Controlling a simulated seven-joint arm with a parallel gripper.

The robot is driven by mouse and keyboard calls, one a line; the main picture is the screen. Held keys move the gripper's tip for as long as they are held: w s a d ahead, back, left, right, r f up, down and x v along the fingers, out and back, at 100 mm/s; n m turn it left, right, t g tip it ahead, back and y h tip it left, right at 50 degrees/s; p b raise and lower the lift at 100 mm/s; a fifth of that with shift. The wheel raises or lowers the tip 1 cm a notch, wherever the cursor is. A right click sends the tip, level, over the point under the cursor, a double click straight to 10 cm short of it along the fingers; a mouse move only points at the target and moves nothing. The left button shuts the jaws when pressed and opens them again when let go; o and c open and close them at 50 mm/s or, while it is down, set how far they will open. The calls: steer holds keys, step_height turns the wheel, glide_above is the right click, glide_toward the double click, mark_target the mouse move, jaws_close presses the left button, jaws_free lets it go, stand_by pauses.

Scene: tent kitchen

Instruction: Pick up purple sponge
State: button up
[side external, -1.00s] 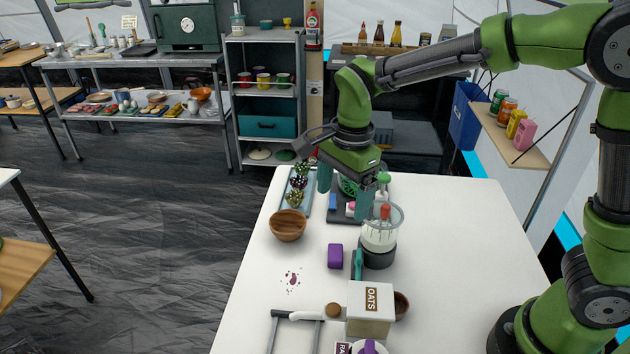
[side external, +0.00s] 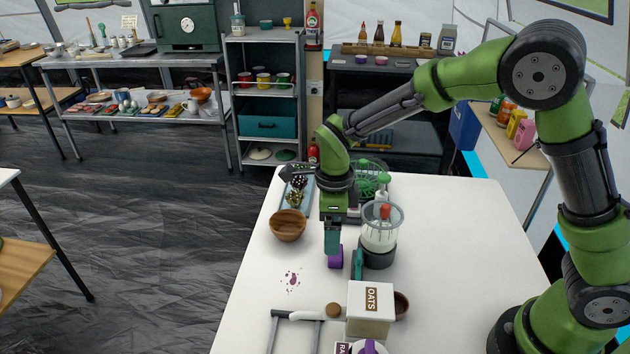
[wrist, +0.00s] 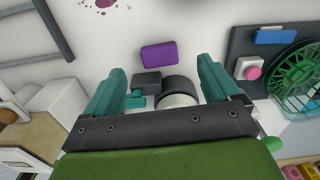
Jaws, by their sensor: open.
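The purple sponge (side external: 335,261) lies on the white table, with its upper part hidden behind my gripper in the side view. In the wrist view the purple sponge (wrist: 159,54) lies whole and flat, ahead of the space between my fingertips. My gripper (side external: 332,244) points down above or close to the sponge in the side view; the exact gap is hard to tell. In the wrist view my gripper (wrist: 162,82) has its two teal fingers wide apart with nothing held between them.
A blender (side external: 379,240) stands close right of the sponge, with a teal-handled item (side external: 357,265) between. A wooden bowl (side external: 288,226) sits to the left. An oats box (side external: 370,308) stands nearer the camera. A purple stain (side external: 291,279) marks otherwise clear table on the left.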

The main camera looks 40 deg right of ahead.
step_height(320, 180, down, 6)
steer(key=shift+a+f, duration=0.1)
steer(key=shift+f, duration=0.15)
steer(key=c, duration=1.1)
step_height(320, 180, up, 10)
